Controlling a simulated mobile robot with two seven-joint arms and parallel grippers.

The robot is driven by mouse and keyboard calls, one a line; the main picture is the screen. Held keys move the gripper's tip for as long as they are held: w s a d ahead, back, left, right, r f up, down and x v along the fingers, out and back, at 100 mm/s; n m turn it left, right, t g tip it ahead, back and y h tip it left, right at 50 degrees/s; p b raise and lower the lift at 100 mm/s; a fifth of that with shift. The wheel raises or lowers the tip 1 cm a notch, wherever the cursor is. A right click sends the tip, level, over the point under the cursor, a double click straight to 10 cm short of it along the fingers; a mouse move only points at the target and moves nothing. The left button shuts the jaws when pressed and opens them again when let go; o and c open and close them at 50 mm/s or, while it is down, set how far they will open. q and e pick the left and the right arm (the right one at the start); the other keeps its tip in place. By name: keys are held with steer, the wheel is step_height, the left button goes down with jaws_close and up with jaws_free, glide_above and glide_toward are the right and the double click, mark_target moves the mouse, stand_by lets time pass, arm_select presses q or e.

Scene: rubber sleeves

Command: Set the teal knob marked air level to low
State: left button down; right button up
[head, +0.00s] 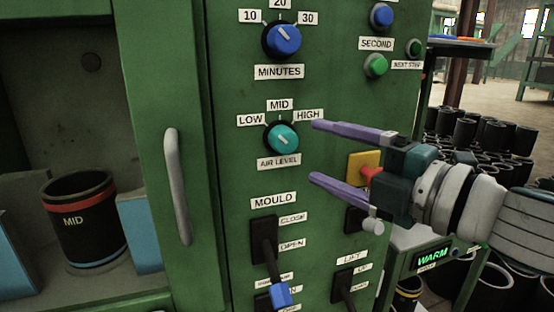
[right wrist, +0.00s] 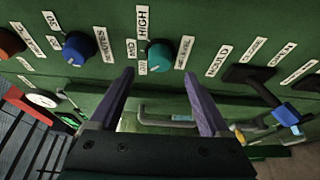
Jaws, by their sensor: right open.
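The teal knob (head: 282,138) sits on the green panel above the AIR LEVEL label (head: 279,162). LOW (head: 250,120) is at its upper left, MID (head: 279,105) above and HIGH (head: 309,116) at its upper right. Its pale mark slants towards the upper left; the exact setting is hard to tell. My right gripper (head: 314,151) is open and empty, its purple fingers pointing left, just right of the knob and apart from it. In the right wrist view the teal knob (right wrist: 159,56) shows beyond and between the fingertips (right wrist: 159,74). My left gripper is not in view.
A blue MINUTES knob (head: 281,40) is above. MOULD (head: 264,240) and LIFT (head: 344,282) levers are below. A red button on a yellow plate (head: 362,162) lies behind my right fingers. A grey door handle (head: 177,185) stands left, beside a bay holding a black MID sleeve (head: 82,220).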

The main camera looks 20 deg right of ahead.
steer(key=shift+v, duration=1.8)
